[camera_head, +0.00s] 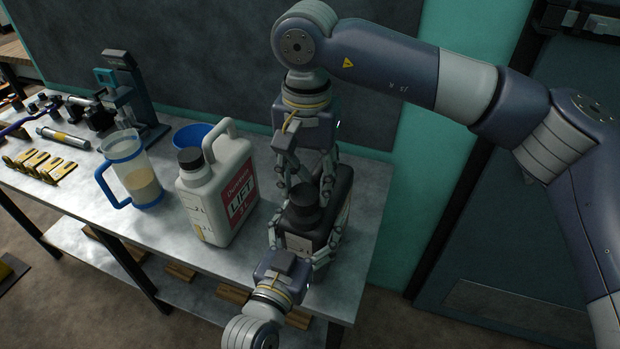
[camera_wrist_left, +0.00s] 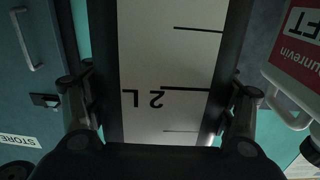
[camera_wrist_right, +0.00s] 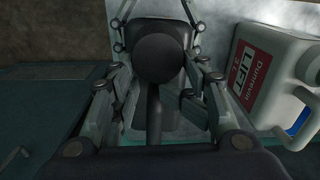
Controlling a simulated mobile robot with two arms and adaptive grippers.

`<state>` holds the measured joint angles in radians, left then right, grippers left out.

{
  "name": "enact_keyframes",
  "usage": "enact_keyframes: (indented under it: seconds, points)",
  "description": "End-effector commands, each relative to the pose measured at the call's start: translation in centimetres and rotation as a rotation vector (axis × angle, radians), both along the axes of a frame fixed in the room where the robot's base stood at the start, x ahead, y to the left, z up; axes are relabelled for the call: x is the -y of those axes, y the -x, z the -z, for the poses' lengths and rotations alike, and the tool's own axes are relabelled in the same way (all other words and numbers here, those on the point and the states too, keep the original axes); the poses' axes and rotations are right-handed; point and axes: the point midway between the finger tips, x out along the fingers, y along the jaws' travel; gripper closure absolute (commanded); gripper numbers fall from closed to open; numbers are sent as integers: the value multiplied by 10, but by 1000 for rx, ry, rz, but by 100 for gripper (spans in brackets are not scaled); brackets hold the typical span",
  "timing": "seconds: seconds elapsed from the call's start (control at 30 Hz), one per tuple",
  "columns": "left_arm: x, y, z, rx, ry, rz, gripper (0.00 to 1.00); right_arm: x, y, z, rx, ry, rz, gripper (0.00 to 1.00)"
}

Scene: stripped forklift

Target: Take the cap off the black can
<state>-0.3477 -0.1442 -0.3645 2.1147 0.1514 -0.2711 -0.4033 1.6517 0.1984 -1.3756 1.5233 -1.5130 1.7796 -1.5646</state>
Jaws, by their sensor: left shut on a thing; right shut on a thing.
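The black can (camera_head: 338,212) stands upright at the right end of the bench. Its round black cap (camera_head: 304,194) sits on its neck and also shows in the right wrist view (camera_wrist_right: 160,57). My left gripper (camera_head: 300,248) is shut across the can's body from the near side. The can's pale scale strip (camera_wrist_left: 160,75) fills the left wrist view between those fingers. My right gripper (camera_head: 305,190) reaches down from above with its fingers on either side of the cap, shut on it. The fingertip contact is partly hidden.
A white LIFT jug (camera_head: 215,195) stands close to the left of the can. Behind it is a blue bowl (camera_head: 190,137). The bench's right edge is close by the can.

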Motion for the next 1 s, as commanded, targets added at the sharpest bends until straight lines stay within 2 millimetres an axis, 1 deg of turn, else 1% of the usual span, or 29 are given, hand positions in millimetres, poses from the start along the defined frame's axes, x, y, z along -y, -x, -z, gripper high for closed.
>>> enact_keyframes:
  seconds: [0.03,0.13,0.8,1.0]
  points:
    - [2,-1,4,-12,3,4,90,-5,9,2,-21,-6,-78,87]
    - [1,-1,5,-13,5,2,90,-5,9,2,-20,-3,-170,87]
    - [-3,-2,7,-15,1,-6,90,-3,5,1,-10,1,-162,87]
    - [-4,-2,7,-15,1,-6,90,-3,5,-4,-9,1,-160,87]
